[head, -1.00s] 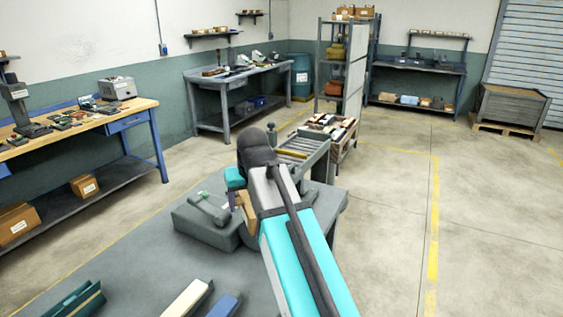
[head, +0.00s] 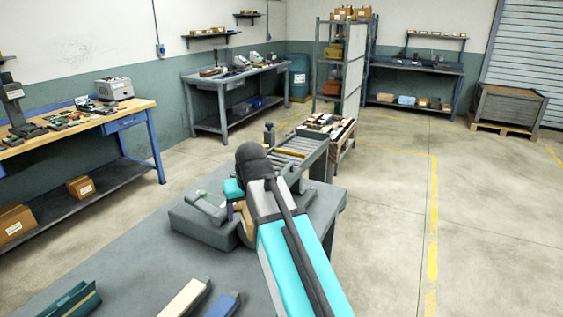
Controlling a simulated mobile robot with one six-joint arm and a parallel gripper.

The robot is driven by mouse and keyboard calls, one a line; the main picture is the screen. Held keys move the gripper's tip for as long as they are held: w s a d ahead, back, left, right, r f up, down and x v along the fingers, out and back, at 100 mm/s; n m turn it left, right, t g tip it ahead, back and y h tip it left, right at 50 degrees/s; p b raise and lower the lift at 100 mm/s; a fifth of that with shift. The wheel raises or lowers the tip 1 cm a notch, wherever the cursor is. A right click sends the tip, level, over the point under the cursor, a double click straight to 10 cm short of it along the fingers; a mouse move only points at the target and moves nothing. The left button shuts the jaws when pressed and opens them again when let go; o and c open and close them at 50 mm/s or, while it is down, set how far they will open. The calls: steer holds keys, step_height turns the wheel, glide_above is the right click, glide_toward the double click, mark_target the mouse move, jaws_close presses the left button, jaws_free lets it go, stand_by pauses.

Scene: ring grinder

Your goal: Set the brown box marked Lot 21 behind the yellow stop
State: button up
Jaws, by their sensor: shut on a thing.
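My gripper (head: 232,196) is mostly hidden behind my own arm and wrist, over the near grey bench. It is shut on a small brown box (head: 244,216), of which only part shows beside the wrist; no marking on it can be read. The box is just right of a grey block-shaped fixture (head: 196,222), and I cannot tell whether they touch. The yellow stop (head: 290,152) is a thin bar across the grey roller track (head: 316,150), beyond my wrist. My arm covers the track's near end.
The grey bench (head: 130,250) carries a green tray (head: 75,300), a cream block (head: 184,298) and a blue block (head: 224,304) at its front. A crate of parts (head: 343,135) stands past the track. Other brown boxes (head: 80,187) sit on the left bench's lower shelf.

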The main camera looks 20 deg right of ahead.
steer(key=shift+s+f, duration=0.15)
steer(key=shift+f, duration=0.1)
steer(key=shift+c, duration=0.2)
steer(key=shift+w+r+p, duration=0.2)
steer(key=shift+r+p, duration=0.85)
steer(key=shift+r, duration=0.05)
steer(key=shift+s, duration=0.1)
steer(key=shift+s, duration=1.7)
steer(key=shift+d, duration=0.2)
